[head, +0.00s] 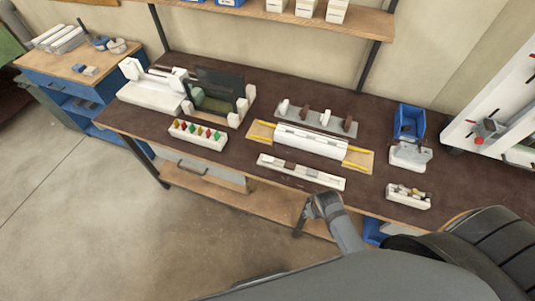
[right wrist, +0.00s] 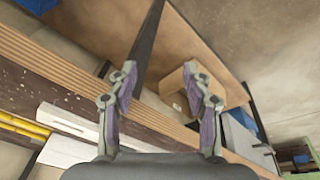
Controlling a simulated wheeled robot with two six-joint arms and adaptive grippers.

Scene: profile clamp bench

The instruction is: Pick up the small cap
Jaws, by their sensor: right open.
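I cannot pick out the small cap for certain in either view. In the head view a small white tray (head: 408,197) near the bench's front right holds several small parts, too small to tell apart. My left gripper is not in view.
The dark bench top (head: 245,150) carries a white rack with coloured pieces (head: 198,134), a white profile on a wooden board (head: 310,141), a row of white and brown pegs (head: 316,118) and a blue bin (head: 409,122). A brown block (right wrist: 172,88) shows beyond the fingers.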

